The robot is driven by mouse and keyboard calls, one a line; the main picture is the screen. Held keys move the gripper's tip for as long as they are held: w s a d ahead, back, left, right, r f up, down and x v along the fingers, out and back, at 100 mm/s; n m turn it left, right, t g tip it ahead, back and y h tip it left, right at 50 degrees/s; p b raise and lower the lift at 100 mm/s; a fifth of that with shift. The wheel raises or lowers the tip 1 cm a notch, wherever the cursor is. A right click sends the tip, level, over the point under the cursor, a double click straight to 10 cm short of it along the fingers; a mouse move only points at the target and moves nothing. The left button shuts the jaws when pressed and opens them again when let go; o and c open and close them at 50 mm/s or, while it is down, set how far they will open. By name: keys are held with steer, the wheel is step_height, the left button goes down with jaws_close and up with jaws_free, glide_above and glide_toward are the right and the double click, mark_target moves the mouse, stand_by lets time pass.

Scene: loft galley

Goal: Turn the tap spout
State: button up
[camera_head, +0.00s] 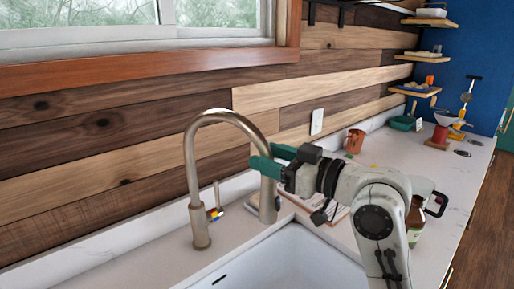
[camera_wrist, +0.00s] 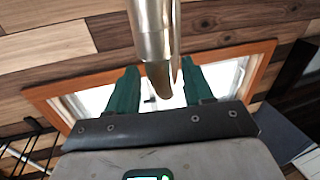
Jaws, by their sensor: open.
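The tap (camera_head: 196,185) is a brushed-metal gooseneck standing behind the sink, with its spout (camera_head: 268,200) arching over to the right and hanging down. A small side lever with red and blue marks (camera_head: 215,213) sits at its base. My gripper (camera_head: 263,159) has green fingers, is open, and reaches from the right at the upper part of the hanging spout end. In the wrist view the spout (camera_wrist: 153,30) comes down between the two green fingers (camera_wrist: 160,75), with a gap on each side. I cannot tell whether either finger touches it.
The white sink (camera_head: 285,262) lies below. A copper mug (camera_head: 354,141) and a dark bottle (camera_head: 415,220) with a pale jug stand on the white counter to the right. The plank wall (camera_head: 100,150) and window are close behind the tap.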

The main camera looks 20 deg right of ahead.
steer(key=x, duration=0.3)
steer(key=shift+w+a+p, duration=0.1)
steer(key=shift+w+p, duration=0.05)
steer(key=shift+p, duration=0.15)
steer(key=shift+c, duration=0.4)
jaws_close()
